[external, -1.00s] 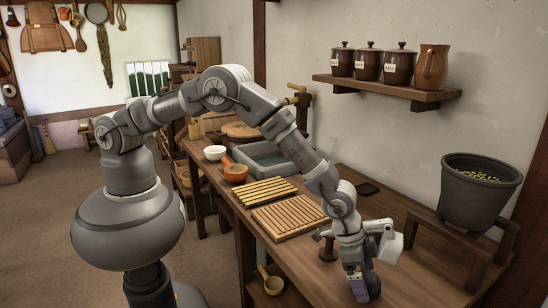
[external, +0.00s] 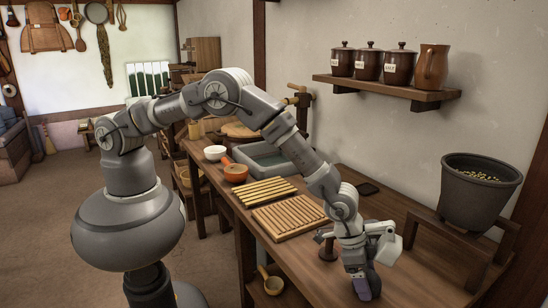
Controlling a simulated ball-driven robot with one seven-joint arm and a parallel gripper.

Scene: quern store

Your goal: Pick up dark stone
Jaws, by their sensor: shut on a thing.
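The dark stone (external: 374,280) is a rounded dark grey lump at the near end of the wooden table (external: 318,267). My gripper (external: 364,285) points down over the table's front part and is shut on the stone. One purple-grey finger shows at the stone's left side; the other finger is hidden. I cannot tell whether the stone touches the table top.
A ribbed wooden board (external: 289,217) and a yellow slatted rack (external: 264,193) lie left of my gripper. A dark pot (external: 478,190) stands on a wooden frame at the right.

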